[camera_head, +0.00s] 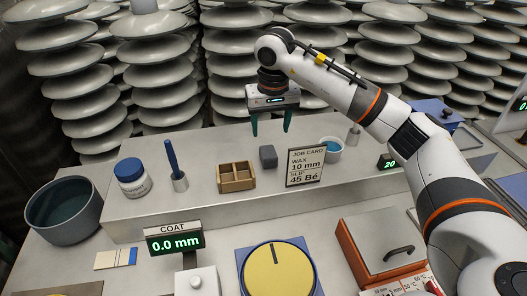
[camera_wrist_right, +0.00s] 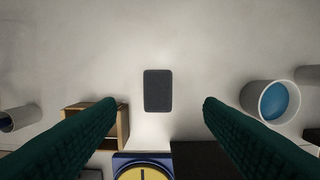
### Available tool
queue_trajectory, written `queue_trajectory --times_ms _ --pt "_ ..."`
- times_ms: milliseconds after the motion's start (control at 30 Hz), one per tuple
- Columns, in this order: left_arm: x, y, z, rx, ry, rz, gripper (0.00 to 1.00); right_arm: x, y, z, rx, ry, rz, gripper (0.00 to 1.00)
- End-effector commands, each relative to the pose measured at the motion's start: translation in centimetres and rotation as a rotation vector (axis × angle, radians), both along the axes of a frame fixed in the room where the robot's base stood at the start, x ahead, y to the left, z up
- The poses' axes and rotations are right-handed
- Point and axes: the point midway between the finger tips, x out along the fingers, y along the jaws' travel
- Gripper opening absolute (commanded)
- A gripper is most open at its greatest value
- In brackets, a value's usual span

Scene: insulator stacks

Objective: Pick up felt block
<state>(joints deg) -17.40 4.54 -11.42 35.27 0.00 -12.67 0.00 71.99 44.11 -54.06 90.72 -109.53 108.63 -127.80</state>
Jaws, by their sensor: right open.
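The felt block (camera_head: 268,157) is a small dark grey block on the raised grey shelf, between the wooden box and the job card. In the right wrist view the felt block (camera_wrist_right: 158,91) lies near the middle of the picture, between and beyond the two green fingers. My right gripper (camera_head: 270,133) points down above the block, with its fingers apart and nothing between them. It is also open in the right wrist view (camera_wrist_right: 160,103). The block stands clear of both fingers. My left gripper is not in view.
A wooden divided box (camera_head: 236,184) stands left of the block. The job card (camera_head: 304,166) and a white cup with blue contents (camera_head: 331,152) stand to its right. A blue-handled tool in a holder (camera_head: 180,182) and a blue-lidded jar (camera_head: 132,184) are further left. Insulator stacks rise behind.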

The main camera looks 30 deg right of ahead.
Motion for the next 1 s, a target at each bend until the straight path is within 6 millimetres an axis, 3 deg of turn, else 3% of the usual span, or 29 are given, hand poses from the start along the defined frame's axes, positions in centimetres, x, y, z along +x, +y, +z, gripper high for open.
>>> queue_trajectory --times_ms 200,433,700,1000 --pt "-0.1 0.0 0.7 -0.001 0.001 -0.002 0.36 0.4 -0.1 -3.5 0.000 0.004 -0.001 0.62" --pt "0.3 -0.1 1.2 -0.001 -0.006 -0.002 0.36 0.5 0.0 -5.2 0.001 0.003 0.000 0.62" --pt "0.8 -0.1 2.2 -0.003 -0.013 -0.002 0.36 0.9 0.2 -9.0 0.002 0.002 -0.001 0.62" --pt "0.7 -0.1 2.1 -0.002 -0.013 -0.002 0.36 1.0 0.1 -9.6 0.000 -0.001 0.000 0.62"
